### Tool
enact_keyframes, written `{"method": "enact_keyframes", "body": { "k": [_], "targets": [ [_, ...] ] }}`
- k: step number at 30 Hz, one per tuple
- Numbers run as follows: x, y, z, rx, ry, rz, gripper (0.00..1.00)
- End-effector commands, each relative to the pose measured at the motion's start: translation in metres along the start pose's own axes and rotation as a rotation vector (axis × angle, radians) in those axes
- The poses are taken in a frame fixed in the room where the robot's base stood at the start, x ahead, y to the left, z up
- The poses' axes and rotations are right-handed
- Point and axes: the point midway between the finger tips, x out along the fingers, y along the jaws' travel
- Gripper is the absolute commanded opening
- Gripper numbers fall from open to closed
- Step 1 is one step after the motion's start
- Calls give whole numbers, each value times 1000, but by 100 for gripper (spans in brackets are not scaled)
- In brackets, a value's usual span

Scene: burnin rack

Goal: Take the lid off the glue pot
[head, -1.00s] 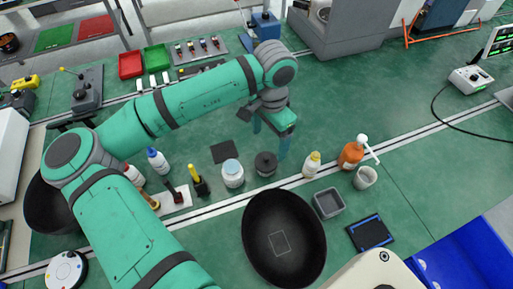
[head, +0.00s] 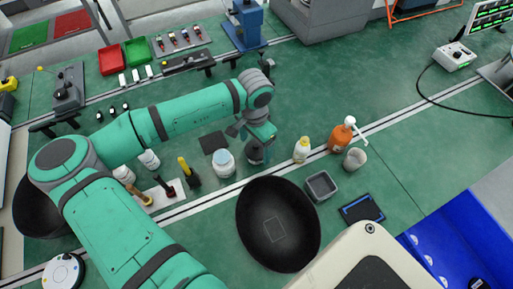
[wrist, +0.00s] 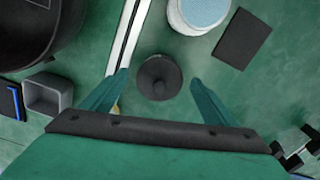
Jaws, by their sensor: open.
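The glue pot appears to be the small dark round pot (head: 254,157), standing on the green floor mat between a white jar and a yellow-capped bottle. In the wrist view its dark round lid with a centre knob (wrist: 158,78) shows from above. My gripper (wrist: 158,88) is open, with one finger on each side of the lid and a gap at both sides. In the head view my gripper (head: 258,138) is right over the pot and hides part of it. The lid appears seated on the pot.
A white jar with a pale blue top (head: 223,163) stands close left of the pot. A yellow-capped bottle (head: 302,149) and an orange pump bottle (head: 341,134) stand to the right. A large black bowl (head: 248,225) lies in front. A dark square pad (head: 213,142) lies behind.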

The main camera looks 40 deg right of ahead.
Motion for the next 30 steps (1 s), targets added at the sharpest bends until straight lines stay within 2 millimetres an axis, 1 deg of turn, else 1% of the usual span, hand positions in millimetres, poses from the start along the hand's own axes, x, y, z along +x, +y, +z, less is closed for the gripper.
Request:
{"method": "enact_keyframes", "body": {
  "k": [7, 8, 9, 11, 12, 13, 23, 26, 30],
  "targets": [
    [2, 1, -1, 3, 0, 0, 81],
    [2, 1, -1, 3, 0, 0, 76],
    [2, 1, -1, 3, 0, 0, 66],
    [2, 1, -1, 3, 0, 0, 52],
    [2, 1, -1, 3, 0, 0, 43],
    [2, 1, -1, 3, 0, 0, 37],
    [0, 1, -1, 2, 0, 0, 37],
    [-4, 0, -1, 2, 1, 0, 37],
    [-17, 0, -1, 2, 1, -1, 37]
  ]
}}
